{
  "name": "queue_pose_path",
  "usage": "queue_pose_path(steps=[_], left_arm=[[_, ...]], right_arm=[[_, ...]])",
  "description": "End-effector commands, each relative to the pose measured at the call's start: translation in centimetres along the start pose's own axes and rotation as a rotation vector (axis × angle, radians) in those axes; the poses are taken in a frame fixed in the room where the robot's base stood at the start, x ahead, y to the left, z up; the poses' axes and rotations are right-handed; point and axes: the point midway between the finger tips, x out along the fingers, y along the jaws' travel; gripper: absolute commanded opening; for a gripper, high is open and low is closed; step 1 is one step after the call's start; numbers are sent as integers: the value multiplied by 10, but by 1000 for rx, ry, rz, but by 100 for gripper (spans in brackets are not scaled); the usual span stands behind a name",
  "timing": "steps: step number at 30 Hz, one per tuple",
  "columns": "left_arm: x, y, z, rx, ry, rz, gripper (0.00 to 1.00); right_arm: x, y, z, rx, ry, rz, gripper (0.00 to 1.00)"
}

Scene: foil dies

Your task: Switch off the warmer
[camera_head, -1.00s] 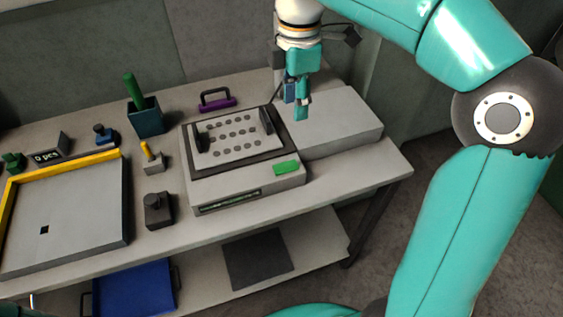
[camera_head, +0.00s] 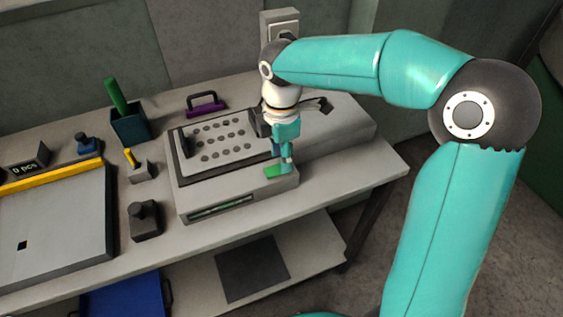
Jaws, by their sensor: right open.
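The warmer (camera_head: 238,182) is a grey box with a dark-framed, perforated light plate (camera_head: 217,142) on top and a display strip on its front. A green rocker or button (camera_head: 273,171) sits at its front right corner. My right gripper (camera_head: 287,168) is open and points down at the right end of the green piece, partly covering it. I cannot tell whether the fingertips touch it. My left gripper is not in view.
A grey block (camera_head: 335,135) stands right of the warmer. A purple handle (camera_head: 206,104) lies behind it. A dark knobbed block (camera_head: 145,220), a small block with a yellow lever (camera_head: 140,170) and a yellow-edged tray (camera_head: 60,225) are to the left.

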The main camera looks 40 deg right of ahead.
Motion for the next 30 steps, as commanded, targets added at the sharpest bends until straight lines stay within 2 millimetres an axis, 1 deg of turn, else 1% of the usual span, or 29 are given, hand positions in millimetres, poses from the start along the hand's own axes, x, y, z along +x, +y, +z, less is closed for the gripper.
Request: queue_pose_path(steps=[1, 6, 10, 16, 17, 24, 28, 30], left_arm=[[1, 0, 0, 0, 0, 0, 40], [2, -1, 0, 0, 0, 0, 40], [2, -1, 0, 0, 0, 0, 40], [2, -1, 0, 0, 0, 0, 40], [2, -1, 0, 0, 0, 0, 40], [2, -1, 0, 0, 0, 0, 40], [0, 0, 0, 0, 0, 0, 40], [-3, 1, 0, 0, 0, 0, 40]], right_arm=[[8, 0, 0, 1, -1, -3, 42], [21, 0, 0, -1, 0, 0, 42], [25, 0, 0, -1, 0, 0, 42], [25, 0, 0, -1, 0, 0, 42], [25, 0, 0, -2, 0, 0, 40], [24, 1, 0, -2, 0, 1, 0], [24, 1, -1, -4, -11, 0, 0], [23, 0, -3, -6, -45, -2, 0]])
